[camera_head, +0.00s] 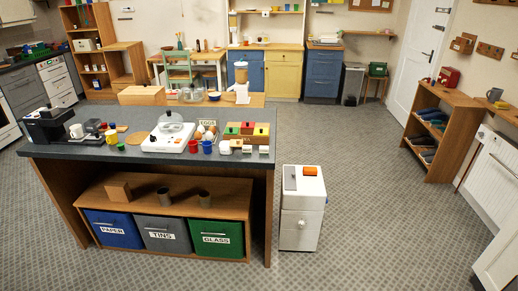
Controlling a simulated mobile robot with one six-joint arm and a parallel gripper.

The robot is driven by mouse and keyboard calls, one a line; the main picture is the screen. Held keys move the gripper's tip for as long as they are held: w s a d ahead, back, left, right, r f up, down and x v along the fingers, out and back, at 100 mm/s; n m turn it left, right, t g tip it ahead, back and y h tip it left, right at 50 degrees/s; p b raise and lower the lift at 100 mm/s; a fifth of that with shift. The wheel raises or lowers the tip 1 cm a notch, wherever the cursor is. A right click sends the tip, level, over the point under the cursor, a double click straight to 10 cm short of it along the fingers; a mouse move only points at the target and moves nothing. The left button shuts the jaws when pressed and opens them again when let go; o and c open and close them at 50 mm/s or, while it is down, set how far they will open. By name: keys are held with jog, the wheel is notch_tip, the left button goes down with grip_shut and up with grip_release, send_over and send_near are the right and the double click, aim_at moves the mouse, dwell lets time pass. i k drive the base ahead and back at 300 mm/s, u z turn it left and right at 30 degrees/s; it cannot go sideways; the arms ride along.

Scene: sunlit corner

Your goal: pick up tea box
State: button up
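A wooden box with several coloured sections (247,130), green, red, yellow and orange, sits on the right part of the dark island counter (110,150). It looks like the tea box, but any lettering on it is too small to read. My gripper is not in view.
Red and blue cups (207,146) and a white hotplate (168,137) stand left of the box. A white drawer unit (301,215) with an orange item on top stands right of the island. Open floor (375,200) extends to the wooden shoe shelf (440,130).

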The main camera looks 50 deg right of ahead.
aim_at(263, 150)
jog(key=i, duration=0.95)
jog(key=z, duration=0.05)
